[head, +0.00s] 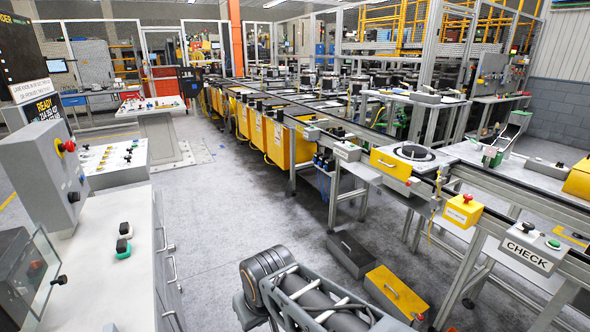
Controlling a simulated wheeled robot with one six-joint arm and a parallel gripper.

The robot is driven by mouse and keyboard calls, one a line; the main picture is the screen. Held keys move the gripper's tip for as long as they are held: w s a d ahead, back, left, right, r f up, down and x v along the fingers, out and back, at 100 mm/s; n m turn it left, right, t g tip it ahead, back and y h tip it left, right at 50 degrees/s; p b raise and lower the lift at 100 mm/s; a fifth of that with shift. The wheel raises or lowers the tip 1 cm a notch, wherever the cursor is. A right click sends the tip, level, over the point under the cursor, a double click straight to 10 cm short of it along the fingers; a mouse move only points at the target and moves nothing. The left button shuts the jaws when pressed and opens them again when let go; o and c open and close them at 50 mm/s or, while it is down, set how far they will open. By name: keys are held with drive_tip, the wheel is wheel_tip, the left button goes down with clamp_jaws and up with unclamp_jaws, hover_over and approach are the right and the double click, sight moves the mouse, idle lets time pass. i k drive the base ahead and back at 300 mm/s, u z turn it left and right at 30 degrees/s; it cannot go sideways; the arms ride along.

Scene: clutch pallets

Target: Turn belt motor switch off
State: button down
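No switch carries a label I can read as belt motor. A grey control box (42,172) at the left has a red mushroom button (67,146) on a yellow base and a black knob (74,197). A yellow box (462,211) with a red button (467,198) is fixed to the conveyor side at the right. A box marked CHECK (531,250) beside it has a black and a green button. The conveyor belt (345,125) runs from the right front to the back. My arm shows at the bottom centre; my gripper is out of view.
A white bench (110,250) with black and green push buttons stands at the left. The grey floor aisle (230,200) between bench and conveyor is clear.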

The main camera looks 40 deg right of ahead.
sight(467, 197)
drive_tip(key=z, duration=0.4)
drive_tip(key=k, duration=0.55)
drive_tip(key=z, duration=1)
drive_tip(key=k, duration=0.75)
drive_tip(key=z, duration=0.15)
drive_tip(key=i, duration=1)
drive_tip(key=z, duration=0.85)
drive_tip(key=i, duration=1.75)
drive_tip(key=u, duration=0.75)
